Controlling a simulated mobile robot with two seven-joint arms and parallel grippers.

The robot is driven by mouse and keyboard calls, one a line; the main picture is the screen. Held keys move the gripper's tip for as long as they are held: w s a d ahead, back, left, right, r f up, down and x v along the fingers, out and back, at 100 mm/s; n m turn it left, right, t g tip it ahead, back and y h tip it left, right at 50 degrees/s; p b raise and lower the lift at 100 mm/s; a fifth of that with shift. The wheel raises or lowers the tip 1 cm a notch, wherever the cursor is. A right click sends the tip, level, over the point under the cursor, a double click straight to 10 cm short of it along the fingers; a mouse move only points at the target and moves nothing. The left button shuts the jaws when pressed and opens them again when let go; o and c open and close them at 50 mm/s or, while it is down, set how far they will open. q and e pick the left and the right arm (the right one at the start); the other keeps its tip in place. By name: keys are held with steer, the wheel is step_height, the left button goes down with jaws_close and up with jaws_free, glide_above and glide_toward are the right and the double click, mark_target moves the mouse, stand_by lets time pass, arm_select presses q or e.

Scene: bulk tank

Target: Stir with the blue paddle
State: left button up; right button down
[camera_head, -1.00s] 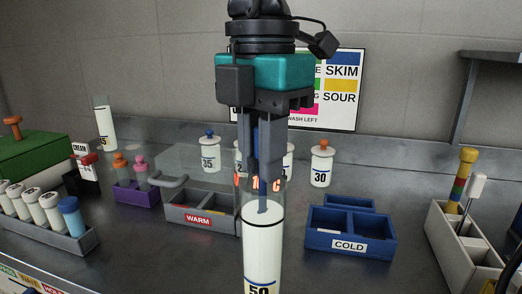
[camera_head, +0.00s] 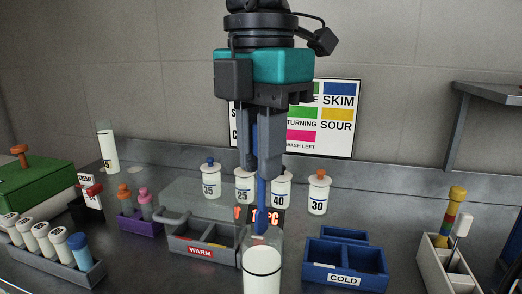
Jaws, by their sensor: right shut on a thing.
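My right gripper (camera_head: 261,160) hangs pointing down in the middle of the view, shut on the upright blue paddle (camera_head: 262,192). Its fingers hide the upper part of the paddle. Below it stands a clear cylinder (camera_head: 263,272) with white milk in it, cut off by the bottom edge of the view. The paddle's lower end shows above the milk surface, around the cylinder's clear upper part; I cannot tell if it is inside the rim. My left gripper is not in view.
Behind stand several lidded jars (camera_head: 318,193). A grey WARM box (camera_head: 188,238) is left of the cylinder, a blue COLD box (camera_head: 372,281) right. A white holder (camera_head: 440,268) with tools stands far right, a vial rack (camera_head: 85,275) far left. Red lit digits show behind the paddle.

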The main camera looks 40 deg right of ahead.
steer(key=shift+r+p, duration=0.55)
steer(key=shift+r, duration=0.35)
step_height(320, 180, up, 3)
steer(key=shift+f+p, duration=0.2)
steer(key=shift+p, duration=0.9)
steer(key=shift+r, duration=0.15)
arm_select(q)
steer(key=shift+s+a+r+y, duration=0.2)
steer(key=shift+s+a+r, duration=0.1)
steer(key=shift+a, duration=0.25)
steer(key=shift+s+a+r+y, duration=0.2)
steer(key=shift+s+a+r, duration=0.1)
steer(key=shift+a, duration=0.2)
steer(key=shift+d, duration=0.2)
